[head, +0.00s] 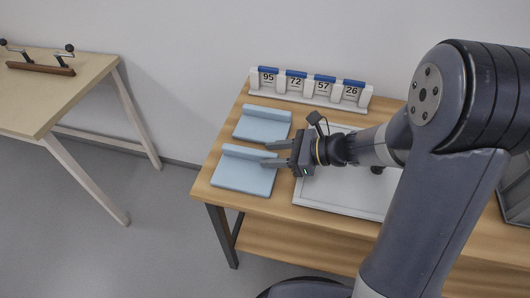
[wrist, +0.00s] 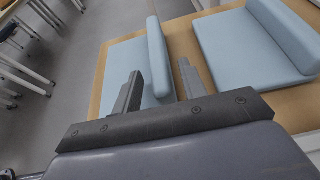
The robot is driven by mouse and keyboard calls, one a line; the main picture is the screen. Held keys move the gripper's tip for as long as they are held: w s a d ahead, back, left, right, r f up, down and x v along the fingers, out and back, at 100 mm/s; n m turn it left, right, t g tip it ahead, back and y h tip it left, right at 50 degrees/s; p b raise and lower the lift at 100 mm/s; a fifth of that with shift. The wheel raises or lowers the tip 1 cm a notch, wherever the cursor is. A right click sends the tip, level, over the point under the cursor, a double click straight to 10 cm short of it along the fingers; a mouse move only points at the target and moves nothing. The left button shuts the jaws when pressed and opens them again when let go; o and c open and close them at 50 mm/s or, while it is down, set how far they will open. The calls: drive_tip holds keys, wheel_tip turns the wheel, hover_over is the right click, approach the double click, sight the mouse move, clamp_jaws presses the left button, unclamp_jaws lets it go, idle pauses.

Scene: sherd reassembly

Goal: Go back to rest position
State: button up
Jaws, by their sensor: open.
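My gripper (head: 270,154) is open and empty in the head view. Its fingers point left over the table, at the right side of the two light blue padded rests. The near blue rest (head: 244,176) and the far blue rest (head: 262,128) are L-shaped and bare. In the wrist view my gripper (wrist: 160,85) shows two dark fingers set apart, with one blue rest (wrist: 130,68) behind them and the other blue rest (wrist: 240,48) at the upper right. No sherd shows in either view.
A white tray (head: 312,199) lies right of the rests, partly hidden by my arm. A rack with number cards (head: 310,92) stands at the back of the wooden table (head: 208,172). Another table (head: 60,96) at the left holds a brown bar with clamps (head: 40,67). Floor lies between the tables.

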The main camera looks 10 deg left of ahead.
drive_tip(key=v, duration=0.4)
drive_tip(key=p+v, duration=0.1)
drive_tip(key=v, duration=0.3)
drive_tip(key=shift+s+r, duration=0.2)
drive_tip(key=shift+s, duration=0.05)
drive_tip(key=b+x, duration=0.1)
drive_tip(key=x, duration=1)
drive_tip(key=shift+w+d+f+b, duration=0.15)
drive_tip(key=shift+w+b, duration=0.05)
drive_tip(key=shift+b, duration=0.2)
drive_tip(key=shift+r+p, duration=0.3)
drive_tip(key=shift+r, duration=0.5)
drive_tip(key=shift+f, duration=0.1)
